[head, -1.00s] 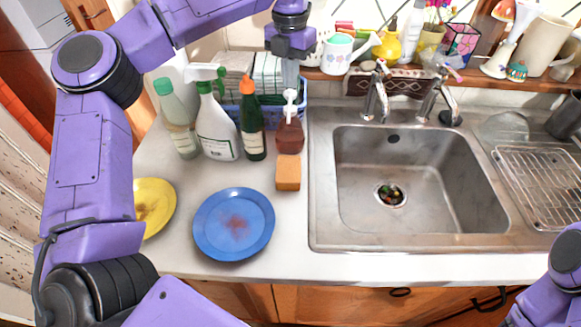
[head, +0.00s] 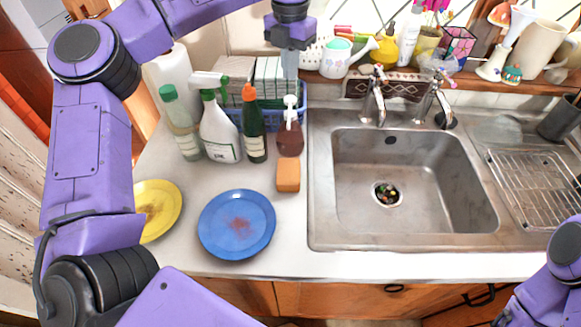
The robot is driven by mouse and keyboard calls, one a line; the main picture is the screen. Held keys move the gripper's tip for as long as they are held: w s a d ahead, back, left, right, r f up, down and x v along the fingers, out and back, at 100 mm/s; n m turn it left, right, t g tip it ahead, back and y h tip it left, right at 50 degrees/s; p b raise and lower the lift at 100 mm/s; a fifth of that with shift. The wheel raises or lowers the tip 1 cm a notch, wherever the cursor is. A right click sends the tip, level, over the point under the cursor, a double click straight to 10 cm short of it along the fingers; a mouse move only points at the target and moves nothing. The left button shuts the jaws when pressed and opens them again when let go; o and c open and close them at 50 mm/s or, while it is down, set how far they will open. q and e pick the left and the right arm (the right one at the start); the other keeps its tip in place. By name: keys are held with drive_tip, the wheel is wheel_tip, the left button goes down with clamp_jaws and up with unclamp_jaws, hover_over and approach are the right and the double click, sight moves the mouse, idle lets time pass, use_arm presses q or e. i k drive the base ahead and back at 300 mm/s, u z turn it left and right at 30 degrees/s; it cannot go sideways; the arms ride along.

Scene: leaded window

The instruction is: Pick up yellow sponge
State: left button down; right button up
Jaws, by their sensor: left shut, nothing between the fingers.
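The sponge (head: 288,176) is a small orange-yellow block on the white counter, just left of the sink and in front of the brown soap bottle (head: 290,138). My left gripper (head: 291,82) points down at the back of the counter, in line with the soap bottle's pump. It is shut and empty, well behind the sponge and apart from it. Of my right arm only a purple part shows at the lower right; its gripper is out of view.
A blue plate (head: 236,224) with a brown stain lies in front and left of the sponge. A yellow plate (head: 158,208) is farther left. Several bottles and a blue basket (head: 276,112) stand behind. The steel sink (head: 400,220) is at the right.

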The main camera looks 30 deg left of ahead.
sight(288, 177)
drive_tip(key=k, duration=1.5)
